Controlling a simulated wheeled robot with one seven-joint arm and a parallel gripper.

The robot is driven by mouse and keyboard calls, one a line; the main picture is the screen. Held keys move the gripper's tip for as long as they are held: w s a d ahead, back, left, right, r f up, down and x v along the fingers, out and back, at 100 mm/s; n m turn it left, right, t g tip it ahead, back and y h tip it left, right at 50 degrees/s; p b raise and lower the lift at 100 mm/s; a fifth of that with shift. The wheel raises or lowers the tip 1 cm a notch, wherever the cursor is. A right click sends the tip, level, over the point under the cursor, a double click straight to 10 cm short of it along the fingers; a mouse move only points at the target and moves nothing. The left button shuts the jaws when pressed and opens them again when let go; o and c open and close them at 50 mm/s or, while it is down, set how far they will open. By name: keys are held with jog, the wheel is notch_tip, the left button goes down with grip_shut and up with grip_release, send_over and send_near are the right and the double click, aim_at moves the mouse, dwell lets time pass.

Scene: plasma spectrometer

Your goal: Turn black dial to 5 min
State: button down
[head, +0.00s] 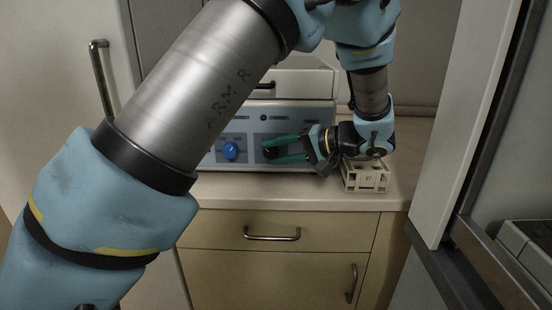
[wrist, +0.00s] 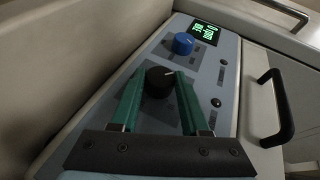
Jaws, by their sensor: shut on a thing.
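The black dial (wrist: 160,78) is on the front panel of the blue-grey instrument (wrist: 222,95). My gripper (wrist: 158,88) has its two green fingers on either side of the dial, shut on it. In the head view my gripper (head: 267,152) reaches the panel from the right, and its fingers largely hide the dial. The dial's setting is too small to read. A blue knob (wrist: 183,44) is on the same panel and also shows in the head view (head: 230,150). A lit green display (wrist: 204,32) is beyond it, its text unreadable to me.
A small beige rack (head: 366,178) stands on the counter (head: 300,192) right of the instrument, under my wrist. A black handle (wrist: 276,108) is beside the panel in the wrist view. An open cabinet door (head: 465,120) stands at the right.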

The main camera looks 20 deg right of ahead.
jog(key=shift+f+m+t+y+b, duration=0.25)
jog(key=shift+t+y+b, duration=0.2)
jog(key=shift+t+y, duration=0.4)
jog(key=shift+r, duration=0.1)
jog(key=shift+c, duration=2)
grip_release()
notch_tip(320, 180, up, 10)
jog(key=b, duration=0.1)
